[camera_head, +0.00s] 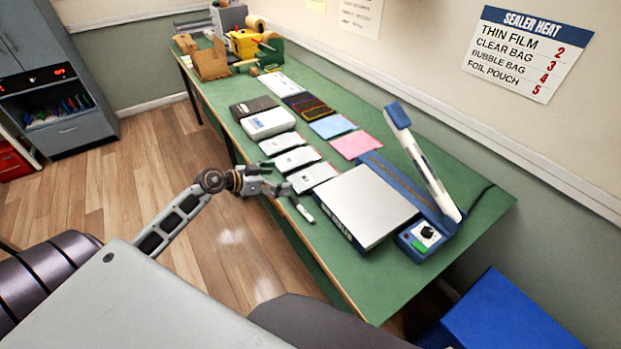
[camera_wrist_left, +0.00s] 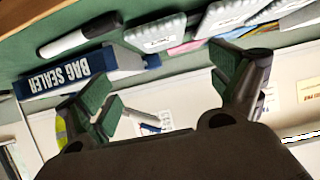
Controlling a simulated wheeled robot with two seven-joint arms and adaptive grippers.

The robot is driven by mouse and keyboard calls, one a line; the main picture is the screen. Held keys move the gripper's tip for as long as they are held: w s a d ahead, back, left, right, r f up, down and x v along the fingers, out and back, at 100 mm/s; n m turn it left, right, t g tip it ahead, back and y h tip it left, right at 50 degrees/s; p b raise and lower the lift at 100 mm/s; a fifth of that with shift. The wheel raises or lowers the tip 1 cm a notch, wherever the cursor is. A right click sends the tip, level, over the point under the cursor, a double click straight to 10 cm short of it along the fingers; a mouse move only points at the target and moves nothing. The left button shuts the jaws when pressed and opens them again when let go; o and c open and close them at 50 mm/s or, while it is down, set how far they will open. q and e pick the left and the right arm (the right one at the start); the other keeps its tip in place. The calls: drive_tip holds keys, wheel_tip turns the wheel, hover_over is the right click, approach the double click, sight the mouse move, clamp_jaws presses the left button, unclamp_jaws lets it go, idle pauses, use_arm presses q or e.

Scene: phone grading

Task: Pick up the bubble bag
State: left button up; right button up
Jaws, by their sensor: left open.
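Three pale bags lie in a row along the near edge of the green table; the closest (camera_head: 312,177) is beside my left gripper. In the left wrist view a pale bag (camera_wrist_left: 155,33) shows a bumpy, bubble-like surface; I cannot tell whether all three are bubble bags. A pink sheet or bag (camera_head: 356,144) and a light-blue one (camera_head: 333,126) lie farther in. My left gripper (camera_head: 288,190) is at the table's near edge, just left of the closest pale bag. In the left wrist view its fingers (camera_wrist_left: 168,78) are spread with nothing between them. My right gripper is not visible.
A white-topped bag sealer box (camera_head: 367,203) and a blue sealer with a raised arm (camera_head: 424,232) stand to the right. A marker (camera_head: 304,213) lies near the edge. White and dark packs (camera_head: 267,123) lie beyond the pale bags. The table (camera_head: 345,270) is bare at the front.

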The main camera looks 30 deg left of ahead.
sight(299, 182)
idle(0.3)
use_arm(q)
drive_tip(key=shift+w+d, duration=0.1)
drive_tip(key=shift+w, duration=0.05)
drive_tip(key=shift+x, duration=2.8)
drive_tip(key=shift+b+x, duration=0.3)
drive_tip(key=shift+x, duration=0.65)
drive_tip(key=shift+w+d+f, duration=0.15)
drive_tip(key=shift+w+f, duration=0.05)
drive_tip(key=shift+w, duration=0.1)
drive_tip(key=shift+w+f, duration=0.1)
